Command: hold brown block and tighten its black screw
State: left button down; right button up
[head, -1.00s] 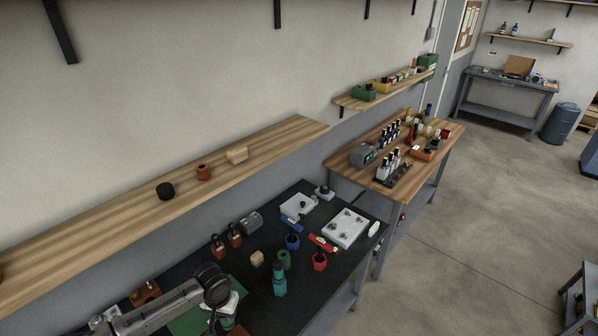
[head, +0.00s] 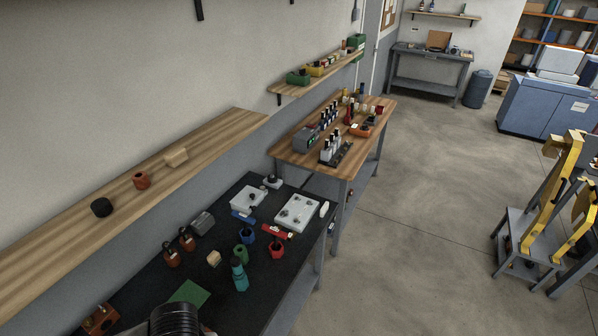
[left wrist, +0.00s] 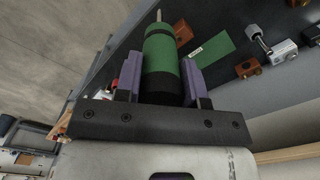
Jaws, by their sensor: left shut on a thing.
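My left gripper (left wrist: 161,78) has purple fingers shut on a green and black screwdriver (left wrist: 162,52), whose metal tip points away from the gripper. A brown block (head: 101,319) sits at the near left of the dark bench in the head view; a dark spot shows on it, but I cannot tell whether it is the black screw. In the left wrist view, one brown block (left wrist: 182,33) lies near the screwdriver tip and another (left wrist: 248,68) lies to the right. The gripper is apart from both. My right gripper is not in view.
A green mat (head: 190,292) lies on the dark bench (head: 213,280). Coloured holders, a teal bottle (head: 239,274) and a white plate (head: 297,213) stand further along. A wooden shelf (head: 215,133) runs above the bench. Open floor lies to the right.

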pick_arm(q)
jog(key=shift+m, duration=0.8)
jog(key=r, duration=0.2)
jog(key=r+p, duration=0.1)
jog(key=r, duration=0.2)
jog(key=s+d+r, duration=0.1)
jog(key=r, duration=0.2)
jog(key=shift+s+p, duration=0.1)
jog(key=shift+p, duration=0.25)
notch_tip(320, 180, up, 7)
jog(key=w+p, duration=0.1)
jog(key=w, duration=0.1)
jog(key=shift+w+a+f+p, duration=0.15)
jog(key=shift+w+a+p, duration=0.2)
jog(key=shift+a, duration=0.05)
jog(key=shift+a, duration=0.1)
